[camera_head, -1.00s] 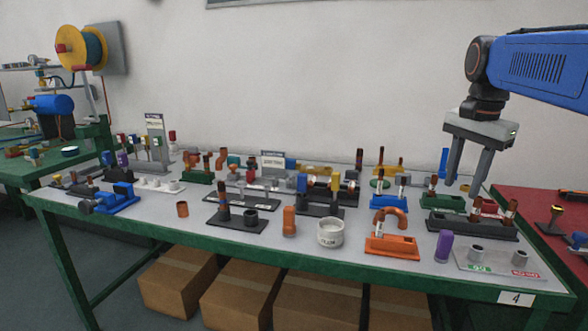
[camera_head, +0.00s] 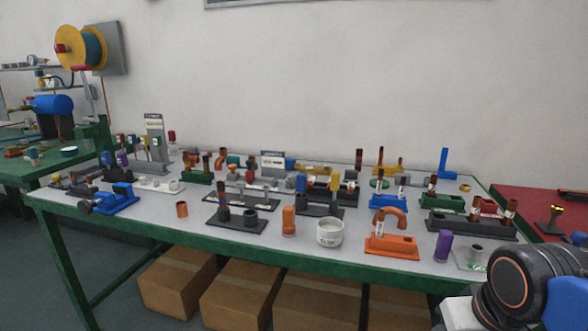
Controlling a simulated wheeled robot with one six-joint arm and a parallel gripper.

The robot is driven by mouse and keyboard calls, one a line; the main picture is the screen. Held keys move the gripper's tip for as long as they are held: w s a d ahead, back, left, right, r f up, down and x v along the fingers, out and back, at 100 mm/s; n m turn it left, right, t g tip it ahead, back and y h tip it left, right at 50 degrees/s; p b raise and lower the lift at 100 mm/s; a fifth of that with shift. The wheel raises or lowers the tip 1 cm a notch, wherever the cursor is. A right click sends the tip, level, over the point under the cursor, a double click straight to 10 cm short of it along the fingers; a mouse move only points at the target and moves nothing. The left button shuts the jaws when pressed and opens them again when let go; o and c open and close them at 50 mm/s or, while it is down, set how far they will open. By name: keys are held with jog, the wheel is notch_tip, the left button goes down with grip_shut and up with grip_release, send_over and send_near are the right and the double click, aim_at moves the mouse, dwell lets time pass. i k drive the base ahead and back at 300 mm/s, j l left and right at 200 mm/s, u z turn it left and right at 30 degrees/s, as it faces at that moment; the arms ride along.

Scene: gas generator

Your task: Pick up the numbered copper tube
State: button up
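Several copper tubes stand on the table (camera_head: 150,213); I cannot read a number on any. A curved copper tube (camera_head: 393,214) is in an orange holder (camera_head: 391,246). A short copper piece (camera_head: 182,209) stands on the table at the left, and a copper-orange piece (camera_head: 289,220) near the front middle. My gripper (camera_head: 462,315) is low at the front right; only its grey body shows. Its fingers are out of frame.
A white cup (camera_head: 330,232) and a purple cylinder (camera_head: 443,245) stand near the front edge. A blue clamp (camera_head: 118,199) is at the left. Cardboard boxes (camera_head: 240,292) sit below. A red table (camera_head: 545,205) adjoins at right.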

aim_at(475, 208)
jog(key=z, duration=0.75)
